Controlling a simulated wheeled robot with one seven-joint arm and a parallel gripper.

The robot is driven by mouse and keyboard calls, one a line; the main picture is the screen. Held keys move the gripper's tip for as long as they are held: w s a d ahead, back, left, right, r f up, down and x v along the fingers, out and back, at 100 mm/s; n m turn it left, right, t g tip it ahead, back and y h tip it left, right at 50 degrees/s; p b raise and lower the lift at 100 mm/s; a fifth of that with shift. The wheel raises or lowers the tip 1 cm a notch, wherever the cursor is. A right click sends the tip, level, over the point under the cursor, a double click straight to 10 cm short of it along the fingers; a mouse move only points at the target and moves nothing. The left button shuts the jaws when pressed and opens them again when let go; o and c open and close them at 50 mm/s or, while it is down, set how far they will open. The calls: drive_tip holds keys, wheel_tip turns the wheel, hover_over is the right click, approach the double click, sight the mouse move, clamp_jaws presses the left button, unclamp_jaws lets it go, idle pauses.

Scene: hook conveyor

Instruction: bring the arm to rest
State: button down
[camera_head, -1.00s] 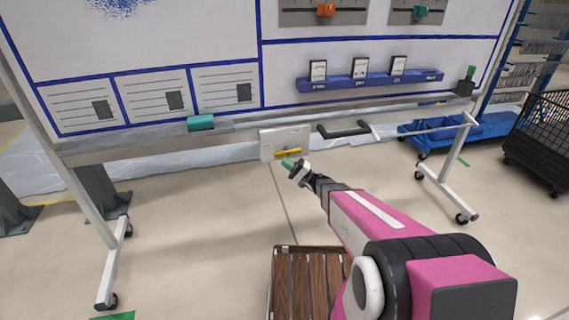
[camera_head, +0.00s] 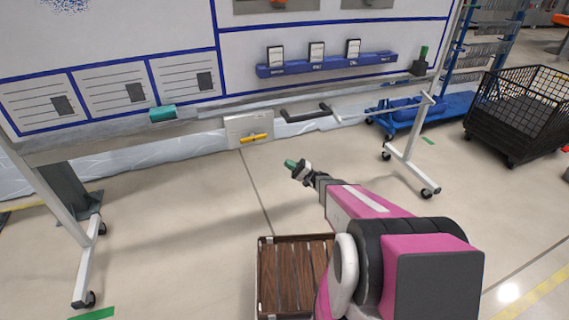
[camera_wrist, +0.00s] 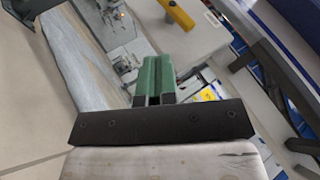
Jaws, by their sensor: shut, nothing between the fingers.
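My gripper (camera_head: 290,164) is at the end of my pink arm, stretched forward over the floor in front of the whiteboard stand. Its green fingertips are together, with nothing between them. In the wrist view the closed green fingers (camera_wrist: 153,80) show side by side at the middle. Beyond them is a pale plate with a yellow handle (camera_wrist: 178,13), which also shows in the head view (camera_head: 253,137) under the board, apart from my gripper.
A wooden slatted crate (camera_head: 292,238) is low beside my arm. The whiteboard (camera_head: 110,50) on wheeled legs spans the back, with a blue rail (camera_head: 330,65) and a teal eraser (camera_head: 163,113). A black mesh cart (camera_head: 520,115) stands right. Open floor lies left and right.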

drive_tip(key=shift+d, duration=0.2)
drive_tip(key=shift+s, duration=0.1)
drive_tip(key=s+a+r+n+g+h, duration=0.1)
drive_tip(key=s+a+r+g+h, duration=0.15)
drive_tip(key=s+g+h, duration=0.65)
drive_tip(key=s+d+r+n+t+h, duration=0.1)
drive_tip(key=s+d+r+t+h, duration=0.3)
drive_tip(key=s+d+h, duration=0.6)
drive_tip(key=d+t+h, duration=0.1)
drive_tip(key=d+h, duration=0.1)
drive_tip(key=h, duration=0.3)
drive_tip(key=shift+s+d+r, duration=0.25)
drive_tip(key=shift+s+r, duration=0.05)
drive_tip(key=shift+r, duration=0.1)
